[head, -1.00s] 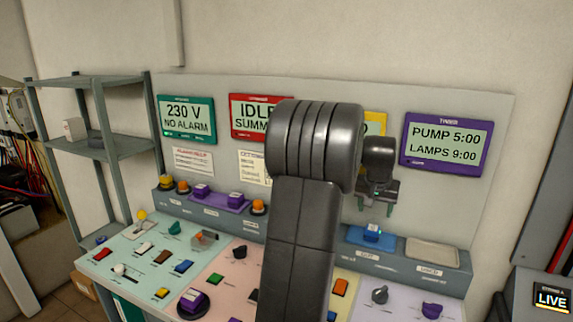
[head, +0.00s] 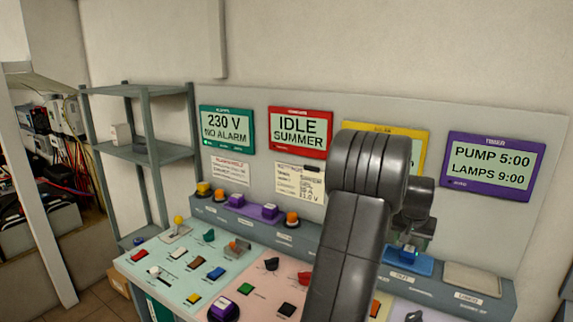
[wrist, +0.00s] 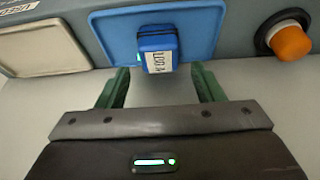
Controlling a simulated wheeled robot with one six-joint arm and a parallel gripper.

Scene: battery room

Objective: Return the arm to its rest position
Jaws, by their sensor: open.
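My gripper (wrist: 160,80) is open in the wrist view, its two green fingers apart with clear space between them. In the head view my gripper (head: 409,241) is partly hidden behind my dark arm, just above the blue tray (head: 424,268) on the console ledge. The wrist view shows a small blue block with a white label (wrist: 157,50) on the blue tray (wrist: 205,30), just beyond the fingertips. The block appears free of the fingers.
A cream tray (wrist: 40,50) lies left of the blue one in the wrist view, an orange button (wrist: 290,42) right. The console panel (head: 175,262) holds many switches below displays such as the purple timer (head: 493,165). A grey shelf (head: 150,152) stands left.

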